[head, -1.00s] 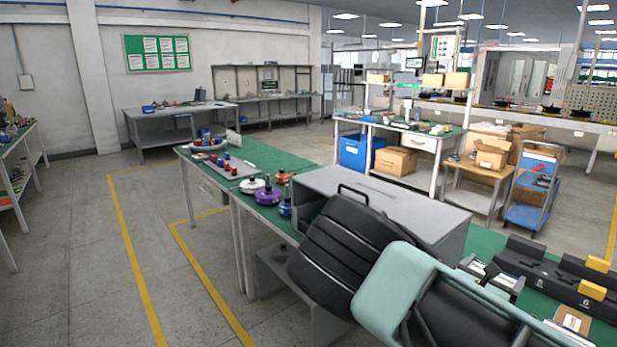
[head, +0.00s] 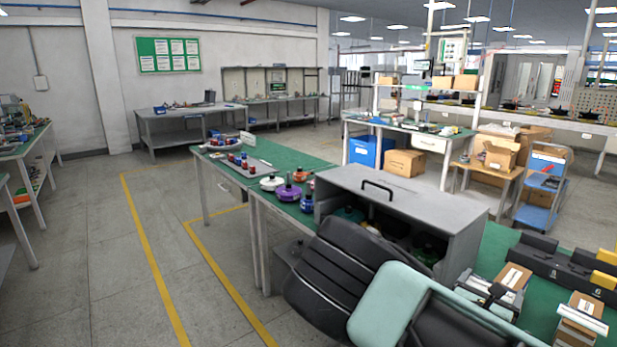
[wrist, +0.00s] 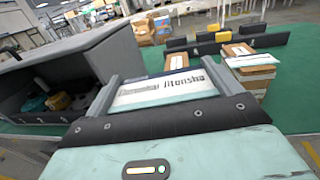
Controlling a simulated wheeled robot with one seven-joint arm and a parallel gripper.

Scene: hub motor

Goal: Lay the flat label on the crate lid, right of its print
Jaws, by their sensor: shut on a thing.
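In the wrist view my gripper (wrist: 163,88) holds a flat white label (wrist: 165,90) with dark printed lettering between its two grey fingers. The label lies roughly level over the green bench top. I cannot pick out a crate lid with print for certain.
Cardboard packs (wrist: 238,50) with white sheets are stacked right of the gripper. Black blocks, some with yellow parts (head: 603,281), stand behind them. Colored motor parts (head: 289,191) sit on the far bench end. Green bench top (wrist: 290,65) is bare at the right.

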